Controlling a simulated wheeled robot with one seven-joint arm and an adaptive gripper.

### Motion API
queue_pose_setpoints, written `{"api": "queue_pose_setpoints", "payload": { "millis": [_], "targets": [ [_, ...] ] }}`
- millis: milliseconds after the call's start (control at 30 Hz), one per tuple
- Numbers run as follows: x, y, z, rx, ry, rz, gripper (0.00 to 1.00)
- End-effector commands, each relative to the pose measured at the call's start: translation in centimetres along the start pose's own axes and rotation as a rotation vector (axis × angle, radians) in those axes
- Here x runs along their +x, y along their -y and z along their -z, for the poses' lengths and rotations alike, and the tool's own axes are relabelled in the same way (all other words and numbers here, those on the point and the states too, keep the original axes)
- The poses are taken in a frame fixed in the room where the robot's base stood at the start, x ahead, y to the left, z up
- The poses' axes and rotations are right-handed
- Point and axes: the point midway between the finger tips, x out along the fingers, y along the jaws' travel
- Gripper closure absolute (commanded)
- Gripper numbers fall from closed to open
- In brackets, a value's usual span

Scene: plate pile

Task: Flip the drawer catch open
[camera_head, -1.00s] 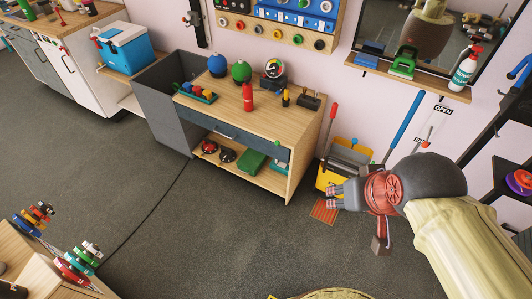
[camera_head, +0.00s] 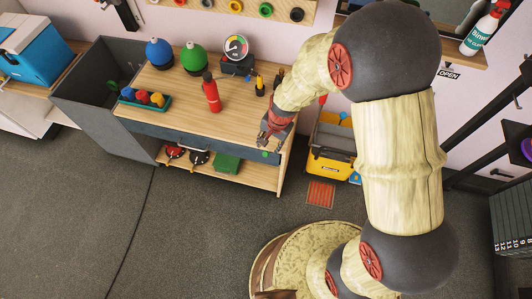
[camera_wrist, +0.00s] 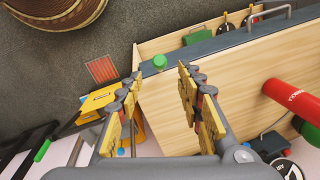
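The drawer front (camera_head: 222,148) is a dark blue-grey strip under the wooden top of the workbench, and the drawer looks shut. A small green knob (camera_head: 265,155), which looks like the catch, sits at the right end of the drawer front. In the wrist view the green knob (camera_wrist: 159,62) shows just beyond and between the fingertips. My gripper (camera_head: 265,138) is over the right front edge of the bench. In the wrist view my gripper (camera_wrist: 160,75) is open, its two fingers spread wide with nothing between them.
The shelf below holds a green box (camera_head: 228,163). A yellow bucket (camera_head: 328,147) stands right of the bench.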

Motion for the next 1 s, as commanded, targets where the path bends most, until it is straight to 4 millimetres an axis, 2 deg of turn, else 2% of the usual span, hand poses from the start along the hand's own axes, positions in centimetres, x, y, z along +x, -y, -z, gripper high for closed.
{"api": "queue_pose_setpoints", "payload": {
  "millis": [267,600,733,1000],
  "targets": [
    [2.5,-0.1,-0.1,0.007,0.003,-0.003,0.63],
    [7.5,-0.1,-0.1,0.006,0.002,-0.003,0.63],
    [8.2,0.0,0.0,0.006,0.001,-0.002,0.63],
    [8.2,0.0,-0.1,0.005,0.001,-0.002,0.65]
  ]
}}
